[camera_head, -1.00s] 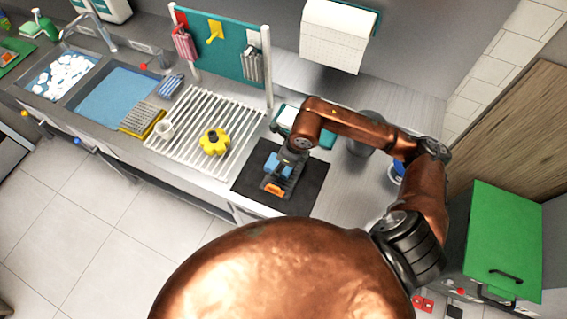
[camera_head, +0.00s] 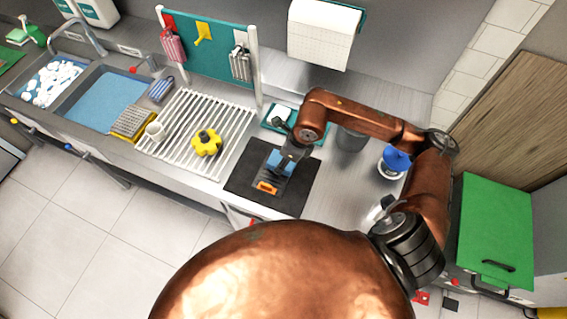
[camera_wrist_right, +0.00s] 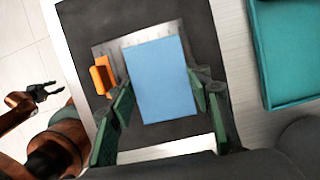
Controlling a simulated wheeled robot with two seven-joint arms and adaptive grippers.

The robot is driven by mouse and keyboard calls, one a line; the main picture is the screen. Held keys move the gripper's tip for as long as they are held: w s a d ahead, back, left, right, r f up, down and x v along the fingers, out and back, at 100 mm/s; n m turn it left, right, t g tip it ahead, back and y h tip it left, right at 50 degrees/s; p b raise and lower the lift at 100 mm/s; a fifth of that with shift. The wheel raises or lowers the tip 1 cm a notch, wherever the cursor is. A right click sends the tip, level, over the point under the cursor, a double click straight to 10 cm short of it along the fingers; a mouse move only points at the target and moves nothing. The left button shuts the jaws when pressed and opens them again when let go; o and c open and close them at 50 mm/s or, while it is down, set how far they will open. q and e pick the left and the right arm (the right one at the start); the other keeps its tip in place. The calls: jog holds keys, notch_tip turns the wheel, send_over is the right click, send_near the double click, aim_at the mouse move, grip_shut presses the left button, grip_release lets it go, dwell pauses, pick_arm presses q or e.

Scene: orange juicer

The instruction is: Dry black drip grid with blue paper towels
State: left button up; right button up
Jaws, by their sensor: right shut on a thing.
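A grey container (camera_head: 350,139) and a blue-topped item (camera_head: 396,160) stand right.

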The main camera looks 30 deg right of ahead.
jog(key=shift+r, duration=0.6)
jog(key=shift+p+v, duration=0.55)
jog(key=shift+v, duration=0.3)
jog(key=shift+w+a+r+p, duration=0.1)
jog(key=shift+r+p, duration=0.3)
jog(key=shift+r, duration=0.55)
pick_arm(q)
jog(key=shift+s+r, duration=0.2)
jog(key=shift+r, duration=0.35)
jog(key=shift+s+r, duration=0.2)
jog(key=shift+r, duration=0.35)
jog(key=shift+w, duration=0.15)
